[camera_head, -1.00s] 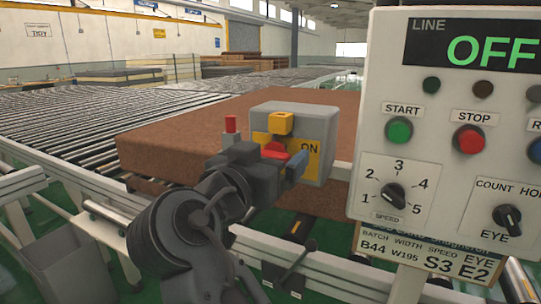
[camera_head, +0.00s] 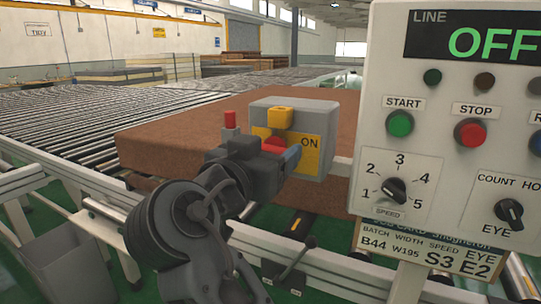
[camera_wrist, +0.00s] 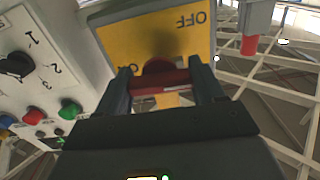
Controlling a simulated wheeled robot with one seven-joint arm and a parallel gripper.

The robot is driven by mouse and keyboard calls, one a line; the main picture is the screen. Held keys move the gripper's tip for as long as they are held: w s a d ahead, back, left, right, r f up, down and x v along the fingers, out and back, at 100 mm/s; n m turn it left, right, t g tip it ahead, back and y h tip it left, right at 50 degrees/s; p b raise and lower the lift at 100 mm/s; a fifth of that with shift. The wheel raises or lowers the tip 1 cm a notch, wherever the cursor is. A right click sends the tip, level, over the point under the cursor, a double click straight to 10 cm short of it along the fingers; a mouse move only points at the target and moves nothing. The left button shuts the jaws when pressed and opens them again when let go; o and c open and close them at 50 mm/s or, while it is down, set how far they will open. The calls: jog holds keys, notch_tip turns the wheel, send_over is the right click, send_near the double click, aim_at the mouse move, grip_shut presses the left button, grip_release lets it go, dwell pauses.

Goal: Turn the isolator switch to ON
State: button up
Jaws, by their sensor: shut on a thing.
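The isolator switch is a grey box (camera_head: 328,112) with a yellow plate (camera_head: 309,150) that reads ON at its right. Its red handle (camera_head: 272,143) is partly hidden by my gripper in the head view. In the wrist view the red handle (camera_wrist: 160,82) lies across between the two fingers, and the yellow plate (camera_wrist: 172,35) shows OFF upside down. My gripper (camera_head: 283,158) is at the front of the box, shut on the red handle. A yellow block (camera_head: 279,118) sits at the top of the box front.
A control panel (camera_head: 450,130) with buttons and dials stands close on the right; its display reads OFF. A brown mattress (camera_head: 180,130) lies on the roller conveyor (camera_head: 70,110) behind the box. A small red-topped post (camera_head: 229,120) stands left of the box.

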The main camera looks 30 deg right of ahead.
jog(key=m+b, duration=0.1)
jog(key=b, duration=0.1)
jog(key=m+b, duration=0.1)
jog(key=b, duration=0.1)
jog(key=shift+f+m+b, duration=0.3)
jog(key=shift+f+b, duration=0.05)
jog(key=shift+b, duration=0.05)
jog(key=m+b, duration=0.1)
jog(key=b, duration=0.1)
jog(key=shift+r+m+b, duration=0.1)
jog(key=shift+m+b, duration=0.3)
jog(key=shift+r+m+b, duration=0.1)
jog(key=shift+m+b, duration=0.4)
jog(key=shift+b, duration=0.2)
jog(key=shift+r, duration=0.1)
jog(key=o, duration=1)
jog(key=shift+o, duration=0.2)
jog(key=v, duration=0.8)
jog(key=shift+d, duration=0.1)
jog(key=shift+c, duration=0.4)
